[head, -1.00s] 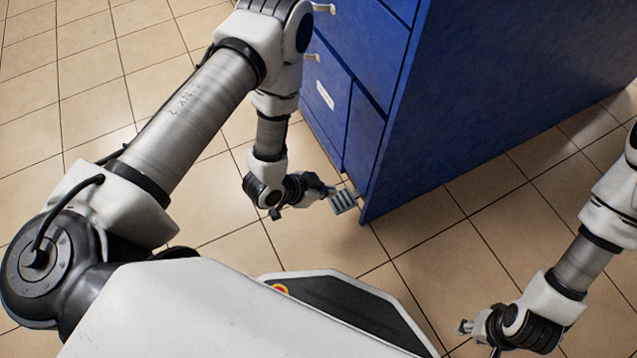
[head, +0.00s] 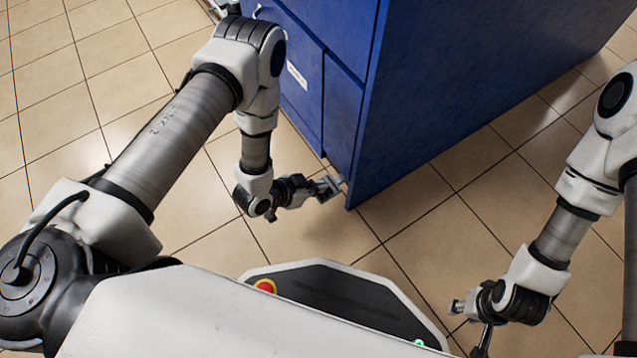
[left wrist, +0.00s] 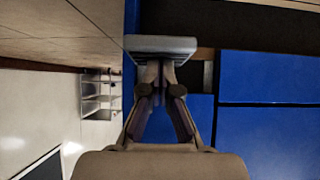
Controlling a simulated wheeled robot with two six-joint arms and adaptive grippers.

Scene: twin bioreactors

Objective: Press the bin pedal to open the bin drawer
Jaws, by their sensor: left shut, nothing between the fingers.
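The bin pedal is a small grey plate (head: 329,188) low at the near corner of the blue cabinet (head: 440,90). My left gripper (head: 316,187) is at the pedal, its fingers shut and empty. In the left wrist view the closed fingertips (left wrist: 157,66) meet the lower edge of the grey pedal plate (left wrist: 160,44); I cannot tell whether it is pushed down. The blue drawer fronts (head: 342,115) look closed. My right gripper (head: 463,307) is low at the right, away from the cabinet, and too small to read.
The tiled floor (head: 420,215) is clear between the cabinet and my base. The cabinet's side wall runs back to the upper right. A pale slotted object (left wrist: 100,95) stands on the left in the left wrist view.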

